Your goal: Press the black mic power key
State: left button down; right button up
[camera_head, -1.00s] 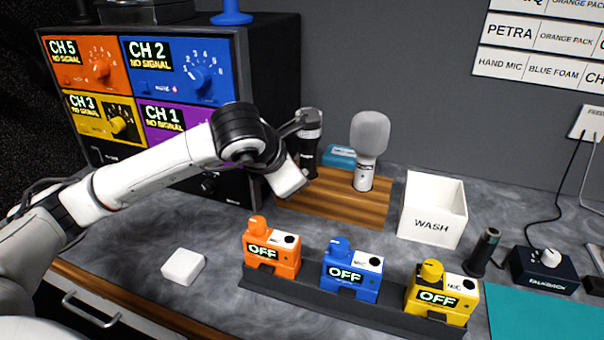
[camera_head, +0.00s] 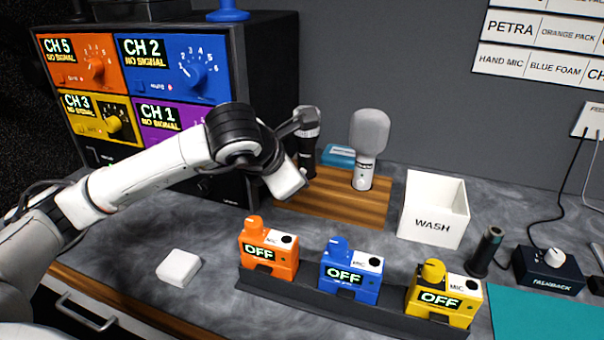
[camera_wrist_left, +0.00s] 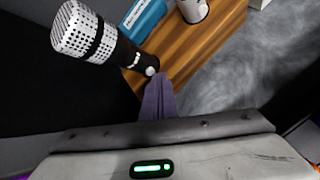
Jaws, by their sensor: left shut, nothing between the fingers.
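The black mic (camera_head: 309,150) stands on a wooden board behind my left gripper, which partly hides it in the head view. In the left wrist view the black mic (camera_wrist_left: 125,52) shows a silver mesh head, a dark body and a small round white key (camera_wrist_left: 151,70) near one end. My left gripper (camera_wrist_left: 158,98) is shut and empty, its fingertips close to that key. I cannot tell whether they touch it. In the head view my left gripper (camera_head: 302,182) is by the mic's lower part. My right gripper is not in view.
A grey foam mic (camera_head: 369,135) and a blue box (camera_head: 339,154) are beside the black mic on the board (camera_head: 350,206). The channel rack (camera_head: 270,70) stands left. Orange, blue and yellow packs sit in front; a white WASH bin (camera_head: 432,225) stands right.

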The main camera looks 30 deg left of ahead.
pick_arm(q)
jog(key=shift+s+d+f+b, duration=0.3)
jog(key=shift+s+f, duration=0.05)
jog(key=shift+s, duration=0.3)
jog(key=shift+s+d+r+b, duration=0.1)
jog(key=shift+s+d+b, duration=0.15)
jog(key=shift+s, duration=0.75)
jog(key=shift+s+d+r+b, duration=0.15)
jog(key=shift+s+b, duration=0.1)
jog(key=shift+s, duration=0.7)
jog(key=shift+f, duration=0.1)
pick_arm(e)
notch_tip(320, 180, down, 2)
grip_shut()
